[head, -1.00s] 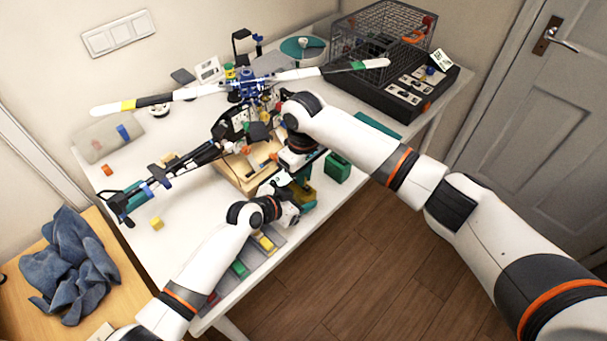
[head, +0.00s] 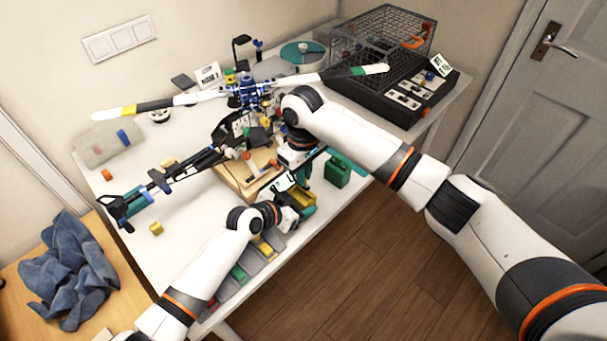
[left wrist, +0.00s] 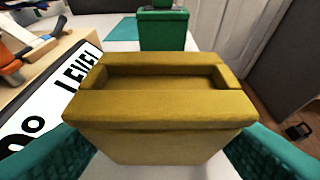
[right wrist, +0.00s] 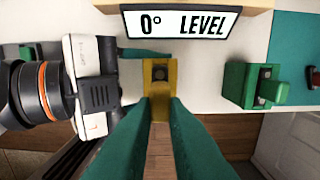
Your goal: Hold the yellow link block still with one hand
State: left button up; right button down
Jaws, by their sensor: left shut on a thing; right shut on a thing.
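The yellow link block (left wrist: 160,118) is hollow on top and fills the middle of the left wrist view. My left gripper (head: 298,212) is shut on it, with a teal finger at each end. The block (right wrist: 160,66) also shows in the right wrist view, below the "0° LEVEL" card (right wrist: 182,23). My right gripper (right wrist: 168,104) is close to it, with its teal fingers covering the block's lower part in that view. The right fingers do not show in the left wrist view.
A green container (head: 337,170) stands right of the grippers near the table edge. A wooden tray (head: 233,186) and a helicopter model (head: 250,92) are behind them. A grey compartment tray (head: 256,262) lies along the front edge. A wire cage (head: 385,35) stands far right.

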jog(key=shift+r, duration=1.3)
pick_arm(q)
jog(key=o, duration=1)
jog(key=shift+o, duration=0.2)
jog(key=v, duration=1.2)
jog(key=shift+f, duration=0.1)
